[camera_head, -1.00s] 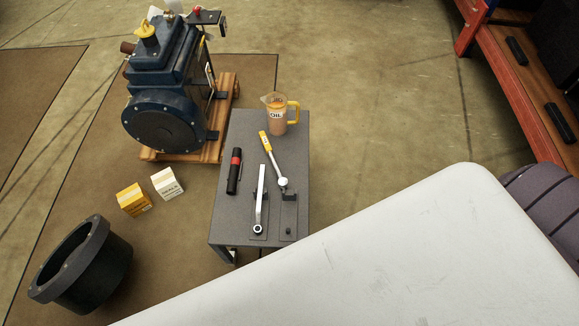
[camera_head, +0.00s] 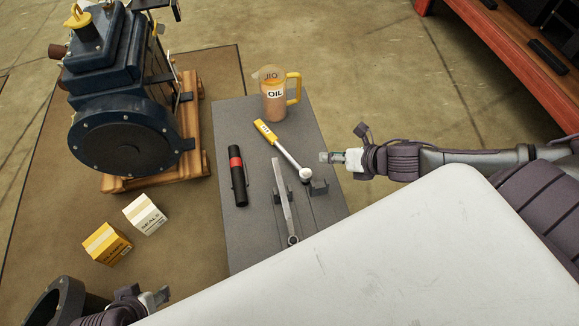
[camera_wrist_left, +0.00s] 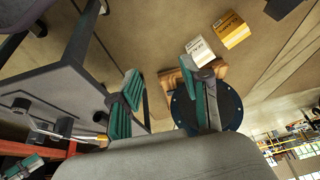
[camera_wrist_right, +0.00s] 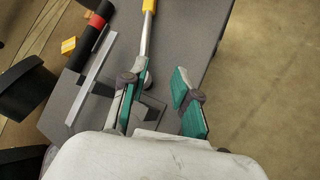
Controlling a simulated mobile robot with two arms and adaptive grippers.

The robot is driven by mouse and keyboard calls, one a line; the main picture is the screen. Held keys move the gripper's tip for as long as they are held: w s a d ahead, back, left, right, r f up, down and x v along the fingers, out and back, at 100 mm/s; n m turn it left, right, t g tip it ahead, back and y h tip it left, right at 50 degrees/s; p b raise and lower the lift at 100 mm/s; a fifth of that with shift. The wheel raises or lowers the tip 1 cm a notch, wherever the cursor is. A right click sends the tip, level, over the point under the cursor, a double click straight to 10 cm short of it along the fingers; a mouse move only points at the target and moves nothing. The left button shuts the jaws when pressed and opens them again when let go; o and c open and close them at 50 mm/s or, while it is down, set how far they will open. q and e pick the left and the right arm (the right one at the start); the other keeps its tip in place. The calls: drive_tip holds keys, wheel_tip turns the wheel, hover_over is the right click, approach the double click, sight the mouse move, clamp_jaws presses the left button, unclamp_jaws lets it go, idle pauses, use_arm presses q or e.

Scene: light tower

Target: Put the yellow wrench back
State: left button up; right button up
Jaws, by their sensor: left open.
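The yellow-handled wrench (camera_head: 285,152) lies slanted on the grey table (camera_head: 230,120), its round silver head beside a dark bracket (camera_head: 319,187). My right gripper (camera_head: 332,157) is open and empty, just right of the wrench and apart from it in the head view. In the right wrist view the wrench's shaft (camera_wrist_right: 146,40) runs down towards the left finger of my open right gripper (camera_wrist_right: 158,98), which partly hides its lower end. My left gripper (camera_head: 155,297) is low at the left, off the table; in the left wrist view its fingers (camera_wrist_left: 168,100) are open and empty.
A plain silver wrench (camera_head: 283,195) lies left of the yellow one. A black flashlight (camera_head: 238,175) and an oil jug (camera_head: 276,95) stand or lie on the table. White (camera_head: 145,214) and yellow (camera_head: 107,244) boxes, a blue machine (camera_head: 120,110) and a black ring (camera_head: 60,303) are on the floor.

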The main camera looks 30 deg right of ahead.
sight(293, 159)
drive_tip(key=w+a+f+n+b, duration=0.1)
drive_tip(key=w+a+f, duration=0.1)
drive_tip(key=w+a+f+n+b, duration=0.1)
drive_tip(key=w+a+f+b, duration=0.1)
drive_tip(key=shift+w+a+f+y, duration=0.2)
drive_tip(key=shift+a+f+y, duration=0.05)
drive_tip(key=shift+f+y, duration=0.05)
drive_tip(key=shift+w+a+f, duration=0.2)
drive_tip(key=shift+w+f, duration=0.05)
drive_tip(key=shift+w, duration=0.05)
drive_tip(key=b+x, duration=0.2)
drive_tip(key=x, duration=0.2)
drive_tip(key=shift+w+a+b, duration=0.2)
drive_tip(key=shift+w+b, duration=0.05)
drive_tip(key=shift+b, duration=0.05)
drive_tip(key=shift+w+f, duration=0.1)
use_arm(q)
drive_tip(key=w+d+r+t+h, duration=0.2)
drive_tip(key=w+d+r+t, duration=0.1)
drive_tip(key=w+r+t, duration=0.3)
drive_tip(key=w+d+r+t+h, duration=0.2)
drive_tip(key=w+r+t, duration=0.5)
drive_tip(key=r, duration=0.4)
drive_tip(key=shift+d+r+m+t, duration=0.25)
drive_tip(key=shift+d+m+t, duration=0.05)
drive_tip(key=shift+d+m, duration=0.15)
use_arm(e)
clamp_jaws()
drive_tip(key=shift+a, duration=0.1)
